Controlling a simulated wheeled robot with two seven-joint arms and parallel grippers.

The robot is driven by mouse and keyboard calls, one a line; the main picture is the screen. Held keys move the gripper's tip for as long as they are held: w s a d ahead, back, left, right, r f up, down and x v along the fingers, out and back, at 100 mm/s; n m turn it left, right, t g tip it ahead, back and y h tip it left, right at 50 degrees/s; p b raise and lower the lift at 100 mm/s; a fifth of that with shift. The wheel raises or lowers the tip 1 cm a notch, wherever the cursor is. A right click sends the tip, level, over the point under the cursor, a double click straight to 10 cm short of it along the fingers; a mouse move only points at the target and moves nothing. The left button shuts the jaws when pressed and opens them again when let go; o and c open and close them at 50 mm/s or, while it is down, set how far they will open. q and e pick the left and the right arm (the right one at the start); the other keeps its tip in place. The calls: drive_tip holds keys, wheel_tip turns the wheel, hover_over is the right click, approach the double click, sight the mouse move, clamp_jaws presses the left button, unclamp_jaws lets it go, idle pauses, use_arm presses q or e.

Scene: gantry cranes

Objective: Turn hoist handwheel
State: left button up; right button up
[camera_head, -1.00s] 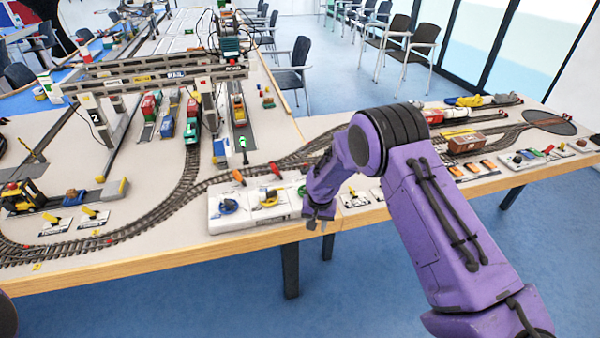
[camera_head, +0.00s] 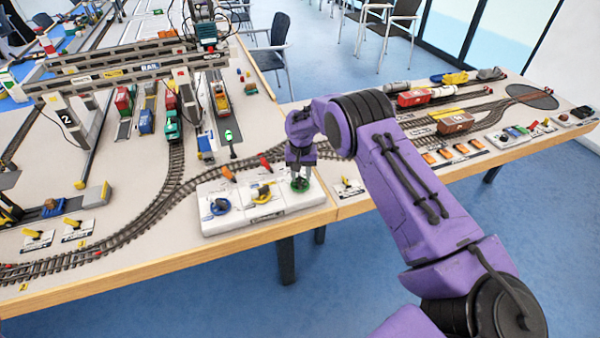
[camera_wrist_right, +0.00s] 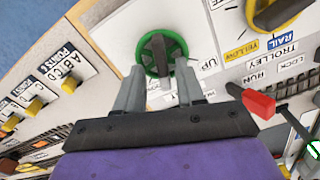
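The green handwheel (camera_head: 300,184) is at the right end of the white control panel (camera_head: 236,226). In the right wrist view the green wheel (camera_wrist_right: 178,45) has a dark spoke or grip across its middle and an "UP" label beside it. My right gripper (camera_head: 299,176) points down over the green wheel and hides part of it in the head view. In the wrist view its two grey fingers (camera_wrist_right: 160,68) are apart, with the wheel's lower part between or just beyond their tips; contact cannot be told. My left gripper is not in view.
A yellow wheel (camera_head: 262,193) and a blue wheel (camera_head: 220,206) share the panel. A red lever (camera_head: 266,163) and an orange lever (camera_head: 228,173) stand behind them. Curved track (camera_head: 176,190) and the gantry crane (camera_head: 150,68) lie beyond. The table's wooden edge (camera_head: 262,234) is in front.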

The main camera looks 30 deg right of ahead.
drive_tip(key=shift+w+a+f, duration=0.15)
drive_tip(key=shift+w+f, duration=0.2)
drive_tip(key=shift+f, duration=0.05)
drive_tip(key=shift+s+r, duration=0.3)
drive_tip(key=shift+s, duration=0.05)
drive_tip(key=c, duration=0.3)
clamp_jaws()
